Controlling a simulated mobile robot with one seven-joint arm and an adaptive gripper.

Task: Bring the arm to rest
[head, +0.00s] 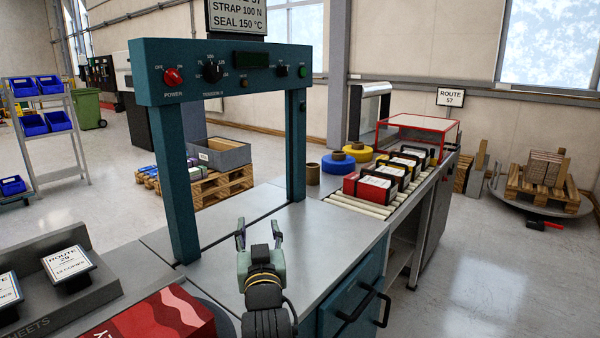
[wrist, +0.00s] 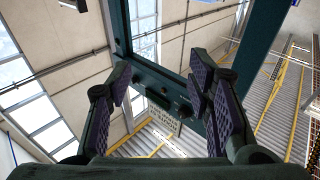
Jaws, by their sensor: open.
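My gripper (head: 259,232) is open and empty in the head view. It is above the grey metal top of the strapping machine (head: 330,245), in front of the teal arch. In the wrist view my gripper (wrist: 160,88) points up, with its two padded fingers spread apart and nothing between them. The teal arch (head: 178,185) rises behind my gripper, with a power knob and dials on its crossbar. The wrist view shows the arch (wrist: 160,72) beyond the fingers, with the wall, windows and ceiling behind.
A red box (head: 160,318) lies at the front left, close to my arm. Label stands (head: 70,265) are at the left. A roller conveyor (head: 345,204) with several strapped boxes runs off to the right. The metal top around my gripper is clear.

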